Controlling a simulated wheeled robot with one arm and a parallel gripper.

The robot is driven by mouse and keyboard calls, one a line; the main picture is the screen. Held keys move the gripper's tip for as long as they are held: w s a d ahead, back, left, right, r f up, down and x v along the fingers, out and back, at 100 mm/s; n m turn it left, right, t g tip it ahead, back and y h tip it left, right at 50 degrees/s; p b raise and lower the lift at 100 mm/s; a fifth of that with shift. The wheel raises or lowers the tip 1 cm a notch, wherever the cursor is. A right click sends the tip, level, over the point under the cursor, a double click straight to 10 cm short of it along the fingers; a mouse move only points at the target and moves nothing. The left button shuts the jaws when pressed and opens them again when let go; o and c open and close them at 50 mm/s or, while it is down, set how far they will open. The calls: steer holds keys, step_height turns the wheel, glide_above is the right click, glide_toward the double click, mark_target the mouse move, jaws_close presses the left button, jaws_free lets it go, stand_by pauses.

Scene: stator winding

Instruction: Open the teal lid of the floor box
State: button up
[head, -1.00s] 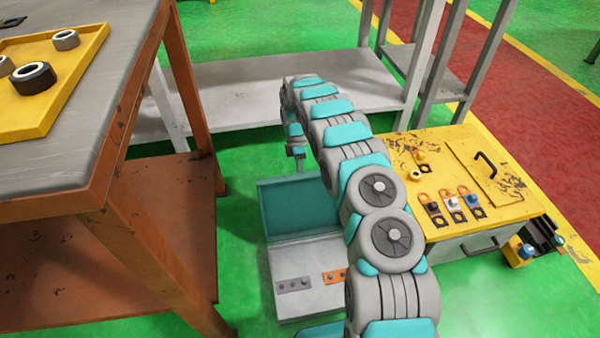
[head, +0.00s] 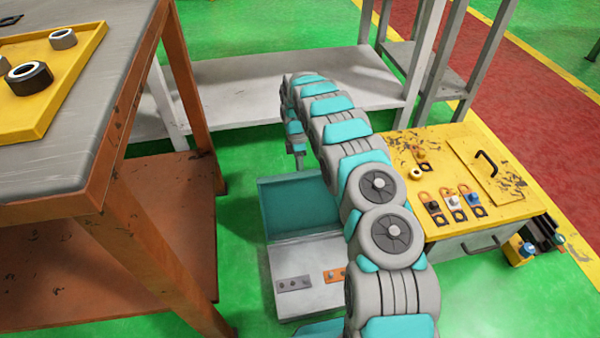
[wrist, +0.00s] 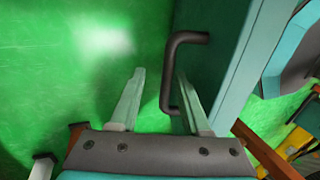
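The floor box (head: 305,262) stands on the green floor in the head view. Its teal lid (head: 297,208) is raised, standing steeply at the far side, and the box's inside is exposed. My gripper (head: 299,160) is just behind the lid's top edge, small and partly hidden in that view. In the wrist view my gripper (wrist: 160,75) has its two fingers apart. The lid's dark handle (wrist: 187,38) reaches between the fingers, with its bar nearer the right finger. The lid's outer face (wrist: 222,50) is right of the fingers. I cannot tell whether the handle touches a finger.
A grey strip (head: 293,284) and an orange strip (head: 335,275) lie in the box. A workbench (head: 60,155) with a yellow tray (head: 75,75) stands at left. A yellow-topped cabinet (head: 440,235) stands at right. A grey low shelf (head: 250,88) is behind. Green floor is open between bench and box.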

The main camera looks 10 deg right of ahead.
steer(key=shift+r, duration=0.1)
steer(key=v, duration=0.7)
steer(key=shift+w+r, duration=0.15)
steer(key=shift+r, duration=0.1)
steer(key=s+d+r+m+t+p, duration=0.15)
steer(key=s+r+m, duration=0.35)
steer(key=s+r, duration=0.55)
steer(key=s+d+r+m+g, duration=0.15)
steer(key=s+r+m, duration=0.5)
steer(key=r, duration=0.65)
steer(key=s+a+r+m+t, duration=0.1)
steer(key=s+m, duration=0.2)
steer(key=s, duration=1.4)
steer(key=s+a+r+m+t, duration=0.1)
steer(key=s+m, duration=0.2)
steer(key=s, duration=1.4)
steer(key=shift+a+p, duration=0.35)
